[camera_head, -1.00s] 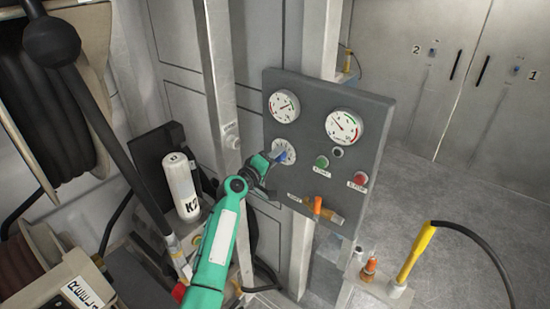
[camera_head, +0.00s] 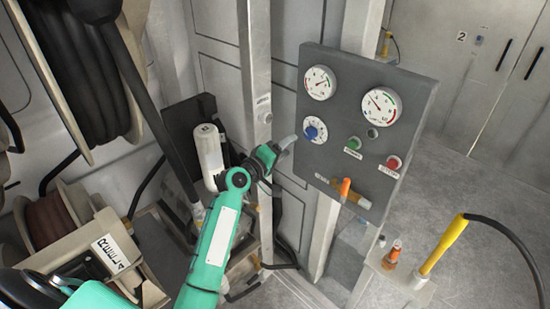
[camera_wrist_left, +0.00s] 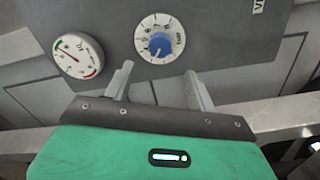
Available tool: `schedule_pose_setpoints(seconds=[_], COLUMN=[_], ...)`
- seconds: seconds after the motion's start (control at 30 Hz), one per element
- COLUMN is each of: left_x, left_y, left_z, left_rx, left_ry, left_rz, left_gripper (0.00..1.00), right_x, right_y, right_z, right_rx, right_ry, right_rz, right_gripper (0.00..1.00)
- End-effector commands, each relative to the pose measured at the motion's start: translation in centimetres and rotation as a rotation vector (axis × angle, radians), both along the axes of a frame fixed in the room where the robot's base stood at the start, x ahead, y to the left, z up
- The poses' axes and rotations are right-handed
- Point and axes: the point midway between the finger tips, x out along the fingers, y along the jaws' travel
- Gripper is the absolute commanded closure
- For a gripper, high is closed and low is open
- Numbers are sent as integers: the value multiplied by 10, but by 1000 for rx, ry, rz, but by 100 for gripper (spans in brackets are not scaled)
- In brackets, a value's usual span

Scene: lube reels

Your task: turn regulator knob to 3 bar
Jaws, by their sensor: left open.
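The blue regulator knob (camera_head: 312,131) sits on a white round dial at the left side of the grey control panel (camera_head: 330,165). In the left wrist view the blue knob (camera_wrist_left: 159,43) stands in front of and between my finger lines, with free space around it. My left gripper (camera_head: 288,143) is open and empty, just left of and below the knob, apart from it. In the wrist view its two fingers (camera_wrist_left: 158,85) are spread. Two gauges with white faces, the left one (camera_head: 320,82) and the right one (camera_head: 381,106), are above the knob. My right gripper does not show.
A green button (camera_head: 354,143), a red button (camera_head: 393,162) and an orange lever (camera_head: 346,187) share the panel. A metal post (camera_head: 256,80) stands left of it. A white cylinder (camera_head: 207,155) and hose reels (camera_head: 75,80) are further left. A yellow-handled hose (camera_head: 444,244) stands at right.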

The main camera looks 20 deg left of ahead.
Motion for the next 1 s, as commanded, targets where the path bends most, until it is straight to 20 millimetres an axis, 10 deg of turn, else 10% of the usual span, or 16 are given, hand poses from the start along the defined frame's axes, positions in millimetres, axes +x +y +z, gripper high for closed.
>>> schedule_pose_setpoints(seconds=[0.33, 0.87, 1.0], left_x=[-41, -42, -39], left_y=[15, 15, 15], left_z=[-1, -1, -29], left_rx=[0, -1, 25], left_ry=[0, 1, 44], left_rz=[0, 0, 10], left_gripper=[43, 43, 43], right_x=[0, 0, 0], right_y=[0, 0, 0], right_z=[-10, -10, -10], right_rx=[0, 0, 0], right_ry=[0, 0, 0], right_rz=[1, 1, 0], right_gripper=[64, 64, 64])
